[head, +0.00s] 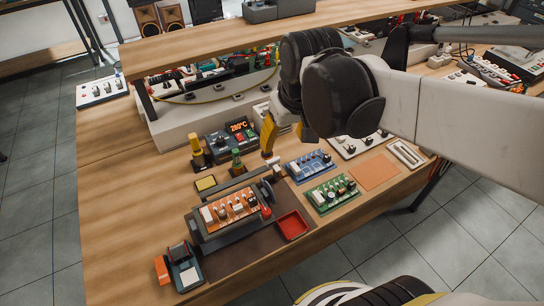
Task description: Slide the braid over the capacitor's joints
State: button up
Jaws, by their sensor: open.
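An orange circuit board (229,211) sits in a dark holder on a brown mat (233,261) on the bench. It carries several small upright parts, among them capacitor-like cylinders. I cannot tell which one is the task's capacitor, and its joints are too small to make out. I cannot pick out the braid with certainty. My gripper (287,147) is open above the bench, behind and to the right of the orange board. Its yellow left finger shows clearly; its right finger is partly hidden by my wrist. I see nothing between the fingers.
A red tray (292,226) lies right of the holder. Blue (310,167) and green (332,194) boards lie farther right, near an orange sheet (375,172). A station with a lit display (231,137) and a yellow-handled tool (198,151) stand behind. The bench's left part is clear.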

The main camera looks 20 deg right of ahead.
aim_at(274, 159)
jog(key=w+f+g, duration=0.4)
jog(key=w+f, duration=0.2)
jog(key=w, duration=0.2)
jog(key=shift+n, duration=0.4)
notch_tip(274, 159, down, 10)
jog(key=b, duration=0.4)
jog(key=shift+d+f, duration=0.1)
jog(key=shift+d, duration=0.05)
jog(key=shift+s, duration=0.1)
